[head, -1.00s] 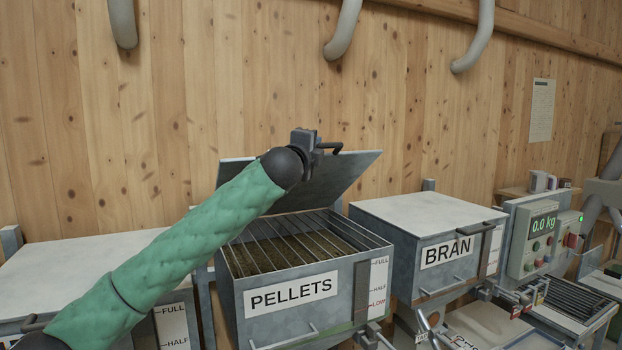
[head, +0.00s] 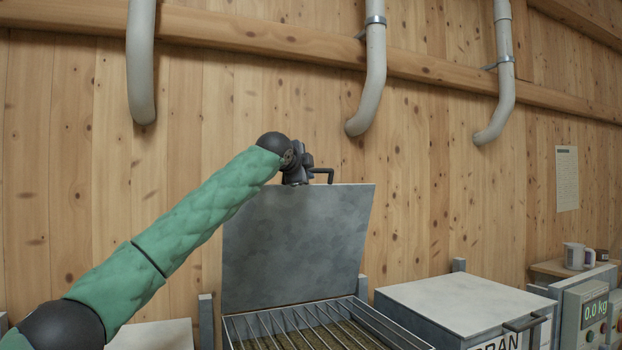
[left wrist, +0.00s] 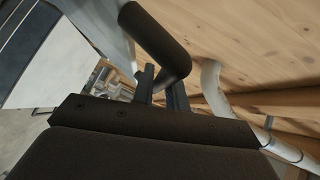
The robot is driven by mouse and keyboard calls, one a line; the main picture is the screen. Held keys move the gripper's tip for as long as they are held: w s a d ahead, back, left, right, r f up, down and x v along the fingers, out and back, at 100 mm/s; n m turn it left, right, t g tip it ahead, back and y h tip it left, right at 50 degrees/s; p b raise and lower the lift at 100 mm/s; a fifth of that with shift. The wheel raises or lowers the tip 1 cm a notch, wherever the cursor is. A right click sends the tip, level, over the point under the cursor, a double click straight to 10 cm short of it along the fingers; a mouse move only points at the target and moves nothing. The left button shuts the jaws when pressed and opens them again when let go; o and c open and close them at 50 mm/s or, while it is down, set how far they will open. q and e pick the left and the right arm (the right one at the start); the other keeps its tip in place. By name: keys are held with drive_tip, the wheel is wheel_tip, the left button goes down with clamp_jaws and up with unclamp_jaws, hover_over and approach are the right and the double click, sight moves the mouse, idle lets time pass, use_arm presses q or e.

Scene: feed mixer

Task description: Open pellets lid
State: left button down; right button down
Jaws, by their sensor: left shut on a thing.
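The pellets lid (head: 295,245) is a grey metal panel. It stands nearly upright at the back of the pellets bin (head: 330,303), whose top is open and shows a wire grid over brown pellets. A dark bar handle (head: 326,172) sits at the lid's top edge and also shows in the left wrist view (left wrist: 158,40). My left gripper (head: 304,172) is shut on this handle at the lid's top. In the left wrist view its fingers (left wrist: 162,88) reach to the handle bar. My right gripper is not in view.
The bran bin (head: 460,300) with its lid closed stands to the right. Grey pipes (head: 372,75) hang down the wooden wall (head: 440,180) behind. The space above the bins is free.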

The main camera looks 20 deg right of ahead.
use_arm(q)
drive_tip(key=shift+w+r, duration=0.15)
drive_tip(key=shift+w, duration=0.5)
drive_tip(key=c, duration=1.4)
unclamp_jaws()
